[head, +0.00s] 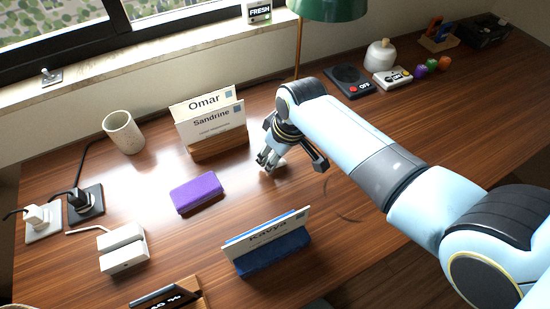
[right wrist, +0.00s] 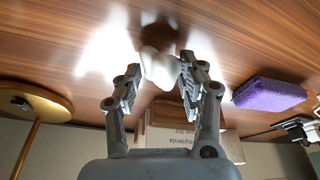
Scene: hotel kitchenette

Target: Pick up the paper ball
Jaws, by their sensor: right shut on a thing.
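The paper ball (right wrist: 160,68) is a small crumpled white lump between the fingertips of my right gripper (right wrist: 158,80) in the right wrist view. The gripper is shut on it, close over the wooden desk. In the head view my right gripper (head: 270,158) is low over the desk, just right of the name cards and the purple sponge. There the fingers mostly hide the ball. My left gripper is not in view.
Name cards (head: 212,125) stand in a wooden holder beside the gripper. A purple sponge (head: 196,193) lies left of it, with a blue card holder (head: 268,248) in front. A cup (head: 123,132) and a green lamp (head: 330,8) stand farther off. The desk's right front is clear.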

